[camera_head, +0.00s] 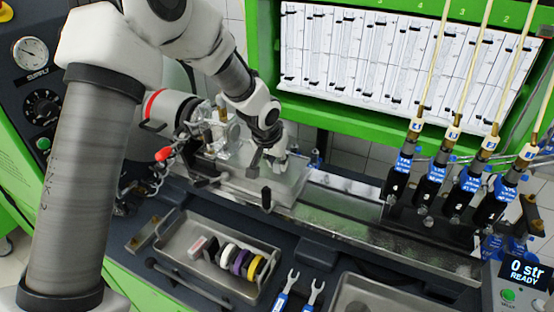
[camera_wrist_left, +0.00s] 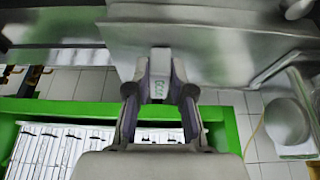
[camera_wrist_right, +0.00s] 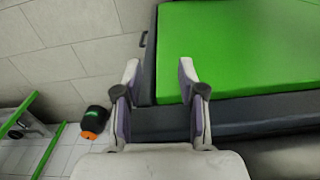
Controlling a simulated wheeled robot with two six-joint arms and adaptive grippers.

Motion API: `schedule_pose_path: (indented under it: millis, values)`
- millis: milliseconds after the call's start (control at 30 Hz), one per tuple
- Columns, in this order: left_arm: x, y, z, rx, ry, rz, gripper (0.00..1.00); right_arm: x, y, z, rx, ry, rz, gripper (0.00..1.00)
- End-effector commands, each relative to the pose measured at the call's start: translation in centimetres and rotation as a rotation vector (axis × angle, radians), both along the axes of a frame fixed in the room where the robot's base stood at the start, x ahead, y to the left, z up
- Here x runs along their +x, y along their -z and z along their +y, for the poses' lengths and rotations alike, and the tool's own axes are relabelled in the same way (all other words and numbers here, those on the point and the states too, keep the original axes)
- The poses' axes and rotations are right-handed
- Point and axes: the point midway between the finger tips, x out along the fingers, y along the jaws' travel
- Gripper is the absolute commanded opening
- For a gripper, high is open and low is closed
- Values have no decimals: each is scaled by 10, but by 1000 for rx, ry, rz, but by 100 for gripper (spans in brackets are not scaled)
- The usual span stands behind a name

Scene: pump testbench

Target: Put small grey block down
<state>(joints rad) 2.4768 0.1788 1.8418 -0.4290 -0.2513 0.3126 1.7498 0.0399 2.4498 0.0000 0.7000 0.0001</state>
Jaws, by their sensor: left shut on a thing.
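My left gripper (camera_head: 268,163) is low over the metal fixture plate (camera_head: 285,190) on the bench. In the left wrist view its fingers (camera_wrist_left: 159,72) are shut on the small grey block (camera_wrist_left: 159,62), which shows between the fingertips against the plate. Whether the block touches the plate cannot be told. In the head view I cannot make the block out clearly at the fingertips. My right gripper (camera_wrist_right: 159,78) is open and empty, with floor and a green panel beyond it; it is not in the head view.
A metal tray (camera_head: 278,262) with several coloured discs and a small red-and-white item stands in front. Two wrenches (camera_head: 283,300) lie to its right. A motor with a red ring (camera_head: 170,108) is left of the plate. Several black injectors (camera_head: 433,180) stand to the right.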

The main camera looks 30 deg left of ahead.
Motion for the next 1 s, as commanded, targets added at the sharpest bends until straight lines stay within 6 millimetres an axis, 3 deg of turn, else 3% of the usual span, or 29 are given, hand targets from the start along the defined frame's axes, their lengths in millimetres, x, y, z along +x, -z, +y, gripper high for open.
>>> schedule_pose_path:
  millis: [200, 233, 267, 300, 667, 767, 1000]
  values:
    - [0, 5, 0, 0, 0, 0, 0, 0, 5, 0, 0, 0, 0, 40]
    - [0, 3, 0, 0, 0, 0, 32, 0, 3, 0, 0, 0, 0, 40]
    - [0, 3, 0, 0, 0, 0, 43, 0, 3, 0, 0, 0, 0, 40]
    - [0, 3, 0, 0, 0, 0, 47, 0, 3, 0, 0, 0, 0, 40]
    - [0, -4, 0, 0, 0, -2, 47, 0, -1, 0, 0, 0, 0, 40]
    - [-6, -18, 0, 0, -1, -5, 47, 0, 5, 0, 0, 0, 0, 40]
    - [-30, -75, -1, 0, -1, -6, 47, 0, 14, 0, 0, 0, 0, 40]
